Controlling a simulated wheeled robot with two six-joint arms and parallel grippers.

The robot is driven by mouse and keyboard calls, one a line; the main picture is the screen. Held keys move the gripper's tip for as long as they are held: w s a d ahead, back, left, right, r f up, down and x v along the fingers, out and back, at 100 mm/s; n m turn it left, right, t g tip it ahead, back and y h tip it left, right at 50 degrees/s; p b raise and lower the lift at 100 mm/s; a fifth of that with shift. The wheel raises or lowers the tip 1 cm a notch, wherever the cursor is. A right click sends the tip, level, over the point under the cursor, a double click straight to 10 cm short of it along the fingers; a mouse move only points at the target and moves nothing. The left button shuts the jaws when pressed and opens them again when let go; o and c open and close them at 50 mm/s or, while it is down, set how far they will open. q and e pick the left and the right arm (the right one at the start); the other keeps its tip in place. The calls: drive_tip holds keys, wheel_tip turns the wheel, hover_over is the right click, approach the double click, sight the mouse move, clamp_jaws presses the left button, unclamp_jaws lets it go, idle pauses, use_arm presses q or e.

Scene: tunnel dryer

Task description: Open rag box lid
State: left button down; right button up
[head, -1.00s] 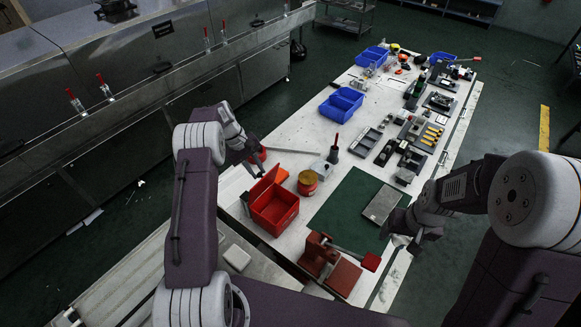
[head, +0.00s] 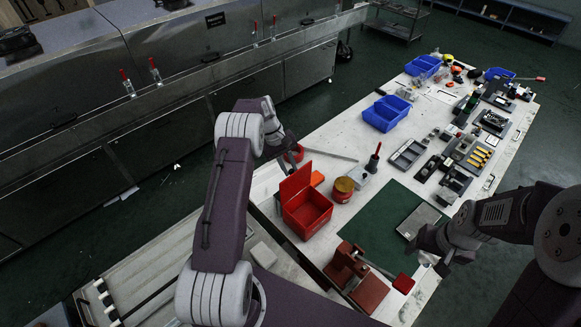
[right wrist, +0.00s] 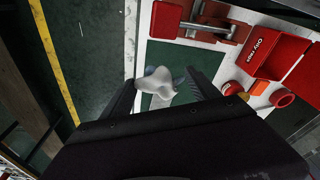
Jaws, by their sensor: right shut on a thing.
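The red rag box (head: 318,220) stands on the white bench, and its lid (head: 294,182) is up, leaving the box open. In the right wrist view its red side (right wrist: 268,52) reads "Oily rags". My left gripper (head: 291,150) is just behind the raised lid; its fingertips are too small and dark to judge, and I cannot tell whether it touches the lid. My right gripper (head: 437,250) is over the bench's near right part, by the grey plate. In the right wrist view it is shut on a crumpled whitish rag (right wrist: 157,84).
A red vise (head: 345,265) stands in front of the box. A brown-red tin (head: 343,190) and an orange block (head: 317,178) are close beside it. A green mat (head: 385,225) carries a grey plate (head: 418,221). Blue bins (head: 386,112) and tools stand farther back.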

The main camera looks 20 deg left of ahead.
use_arm(q)
drive_tip(key=c, duration=1.4)
unclamp_jaws()
drive_tip(key=shift+s+a+f, duration=0.1)
drive_tip(key=shift+s+f, duration=0.2)
drive_tip(key=shift+s, duration=0.05)
drive_tip(key=shift+o, duration=0.7)
drive_tip(key=shift+a+r, duration=0.15)
drive_tip(key=shift+a, duration=0.05)
use_arm(e)
drive_tip(key=shift+s+a+r, duration=0.1)
drive_tip(key=shift+s+a, duration=0.05)
drive_tip(key=shift+a, duration=0.1)
drive_tip(key=shift+d+f+b, duration=0.15)
drive_tip(key=shift+f+b, duration=0.35)
drive_tip(key=shift+f, duration=0.1)
use_arm(q)
drive_tip(key=v, duration=1.2)
